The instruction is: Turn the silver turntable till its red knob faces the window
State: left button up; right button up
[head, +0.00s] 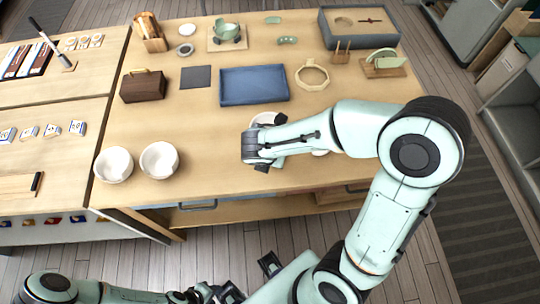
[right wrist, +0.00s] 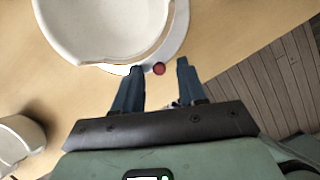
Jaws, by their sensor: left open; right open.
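In the right wrist view the silver turntable (right wrist: 181,32) shows as a pale rim under a large white bowl (right wrist: 95,25). Its round red knob (right wrist: 158,69) is at the rim's near edge, between the fingertips of my open right gripper (right wrist: 157,66); I cannot tell whether they touch it. In the head view my right arm hides most of the turntable, and part of a white bowl (head: 264,118) shows behind it. My left gripper (head: 250,278) is open and empty, low in front of the table.
Two white bowls (head: 113,165) (head: 159,159) stand at the table's front left. A blue tray (head: 254,100), a wooden ring (head: 312,88) and a dark brown box (head: 143,100) lie farther back. Bare tabletop (head: 215,140) lies left of my right gripper.

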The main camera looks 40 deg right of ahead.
pick_arm(q)
jog(key=w+r+p, duration=0.1)
jog(key=r+p, duration=0.1)
jog(key=r, duration=0.1)
jog(key=shift+w+r+p, duration=0.15)
jog(key=shift+w+p, duration=0.25)
pick_arm(e)
jog(key=v, duration=1.3)
jog(key=shift+r, duration=0.15)
jog(key=shift+a, duration=0.1)
